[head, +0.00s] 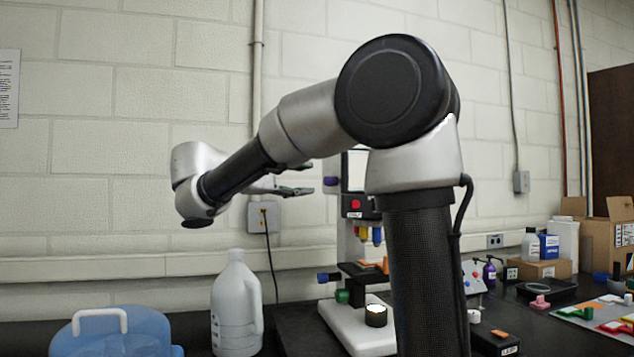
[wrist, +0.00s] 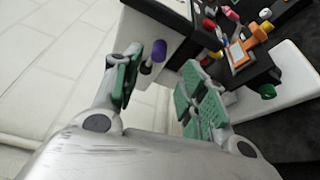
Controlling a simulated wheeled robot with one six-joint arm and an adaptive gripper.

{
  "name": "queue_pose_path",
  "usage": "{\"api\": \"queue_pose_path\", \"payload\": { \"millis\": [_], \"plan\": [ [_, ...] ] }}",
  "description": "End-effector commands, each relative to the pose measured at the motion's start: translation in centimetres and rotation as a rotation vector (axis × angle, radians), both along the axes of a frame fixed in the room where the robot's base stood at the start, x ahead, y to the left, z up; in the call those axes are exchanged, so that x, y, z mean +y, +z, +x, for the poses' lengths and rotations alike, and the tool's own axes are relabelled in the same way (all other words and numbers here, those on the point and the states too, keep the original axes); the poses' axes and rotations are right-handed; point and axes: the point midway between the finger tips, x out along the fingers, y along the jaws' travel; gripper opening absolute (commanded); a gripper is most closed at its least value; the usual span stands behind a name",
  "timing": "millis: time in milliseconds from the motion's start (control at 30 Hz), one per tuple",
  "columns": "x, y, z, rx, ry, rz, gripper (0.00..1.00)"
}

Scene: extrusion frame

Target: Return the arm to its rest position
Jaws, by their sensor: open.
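My arm rises from its dark column and bends over to the left in the head view. My gripper (head: 300,191) points right at its end, in the air in front of the wall and left of the microscope-like device (head: 350,322). In the wrist view my gripper (wrist: 160,88) shows two green-padded fingers spread apart with nothing between them. Part of the device is hidden behind my arm in the head view.
A white jug (head: 237,305) and a blue container with a white handle (head: 115,335) stand below my arm at the left. An open cardboard box (head: 603,235), bottles and colored parts lie on the dark bench at the right. The block wall is close behind.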

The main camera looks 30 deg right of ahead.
Motion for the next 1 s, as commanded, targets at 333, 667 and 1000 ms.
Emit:
{"api": "queue_pose_path", "payload": {
  "millis": [333, 667, 1000],
  "plan": [
    [2.6, 0.2, -0.3, 0.000, 0.000, 0.000, 0.42],
    [2.5, 0.2, -0.3, 0.000, -0.001, 0.000, 0.42],
    [2.5, -9.9, 1.0, 0.223, 0.122, 0.292, 0.42]
  ]
}}
